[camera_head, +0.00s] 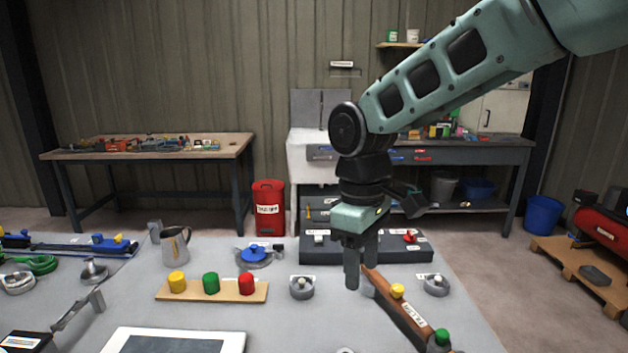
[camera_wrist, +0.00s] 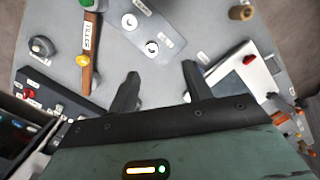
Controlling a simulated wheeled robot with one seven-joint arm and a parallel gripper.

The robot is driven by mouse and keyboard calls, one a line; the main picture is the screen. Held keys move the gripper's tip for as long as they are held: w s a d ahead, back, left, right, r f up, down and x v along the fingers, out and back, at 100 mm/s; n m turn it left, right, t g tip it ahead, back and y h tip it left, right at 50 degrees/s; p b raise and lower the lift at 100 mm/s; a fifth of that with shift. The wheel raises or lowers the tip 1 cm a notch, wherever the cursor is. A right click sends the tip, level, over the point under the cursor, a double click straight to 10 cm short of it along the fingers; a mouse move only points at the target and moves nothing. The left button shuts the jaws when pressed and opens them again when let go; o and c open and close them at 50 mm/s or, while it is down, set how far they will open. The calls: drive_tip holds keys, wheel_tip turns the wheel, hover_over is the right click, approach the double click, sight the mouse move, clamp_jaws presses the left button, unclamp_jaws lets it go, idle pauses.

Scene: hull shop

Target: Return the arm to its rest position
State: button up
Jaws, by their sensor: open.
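My gripper (camera_head: 361,270) hangs down over the right part of the grey table (camera_head: 290,335), with my arm reaching in from the upper right. In the wrist view the two fingers of my gripper (camera_wrist: 160,90) stand apart with nothing between them. In the head view the fingers are just left of a wooden bar (camera_head: 401,312) with a yellow knob and a green knob. The bar also shows in the wrist view (camera_wrist: 88,55), to the left of the fingers, with a label on it.
A wooden block with yellow, green and red pegs (camera_head: 212,291), a metal jug (camera_head: 175,247) and small round fittings (camera_head: 302,287) stand on the table. A white-framed panel (camera_head: 175,341) is at the front. The air around my arm looks clear.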

drive_tip(key=s+d+f+m, duration=0.1)
drive_tip(key=s+d+f, duration=0.1)
drive_tip(key=s, duration=0.8)
drive_tip(key=s+d+f+m+t+y, duration=0.1)
drive_tip(key=s+d, duration=0.3)
drive_tip(key=s, duration=0.7)
drive_tip(key=shift+s+d+f+m, duration=0.2)
drive_tip(key=shift+d+f+m, duration=0.05)
drive_tip(key=shift+f+m, duration=0.45)
